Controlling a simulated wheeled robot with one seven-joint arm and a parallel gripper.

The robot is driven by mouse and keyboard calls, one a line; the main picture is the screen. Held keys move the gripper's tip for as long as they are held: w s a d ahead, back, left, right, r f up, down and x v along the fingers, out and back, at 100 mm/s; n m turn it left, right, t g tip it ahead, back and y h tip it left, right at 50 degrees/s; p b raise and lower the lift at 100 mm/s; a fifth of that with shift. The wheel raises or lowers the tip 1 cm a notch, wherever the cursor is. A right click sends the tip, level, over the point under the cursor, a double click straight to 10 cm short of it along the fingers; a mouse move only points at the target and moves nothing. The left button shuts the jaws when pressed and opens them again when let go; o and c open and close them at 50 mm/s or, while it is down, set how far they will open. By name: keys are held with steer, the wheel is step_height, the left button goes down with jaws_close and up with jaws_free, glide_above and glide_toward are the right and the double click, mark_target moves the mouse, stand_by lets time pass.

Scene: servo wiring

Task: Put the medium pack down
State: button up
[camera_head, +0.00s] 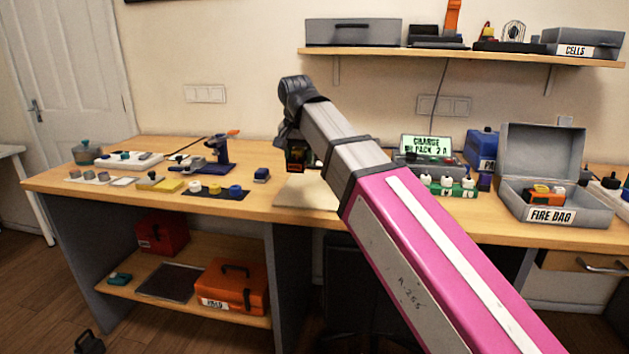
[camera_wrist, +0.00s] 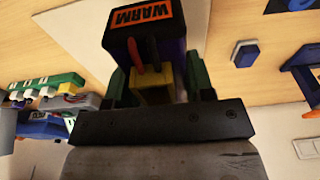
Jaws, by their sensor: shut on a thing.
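A dark pack (camera_wrist: 150,42) with an orange label reading "WARM" is between the green-sided fingers of my gripper (camera_wrist: 160,80) in the wrist view. Its yellow end with a red and a black lead faces the wrist. My gripper is shut on it. In the head view the pack (camera_head: 297,161) shows small and dark, partly hidden by my arm, at the back edge of a pale mat (camera_head: 308,194) on the bench. I cannot tell whether the pack touches the surface. Which size it is cannot be read.
A small blue block (camera_head: 261,175) lies left of the mat. A charger (camera_head: 430,160) reading "CHARGE", a green connector block (camera_head: 447,187) and an open grey case (camera_head: 555,205) labelled "FIRE BAG", holding an orange pack (camera_head: 545,194), stand to the right. The mat's visible part is bare.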

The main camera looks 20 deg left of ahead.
glide_above(315, 184)
steer(key=f, duration=0.6)
steer(key=shift+s+f, duration=0.2)
steer(key=shift+f, duration=2.3)
steer(key=shift+f, duration=0.1)
steer(key=o, duration=1.3)
step_height(315, 184, up, 12)
steer(key=s, duration=0.1)
steer(key=shift+s, duration=0.4)
steer(key=shift+d, duration=0.1)
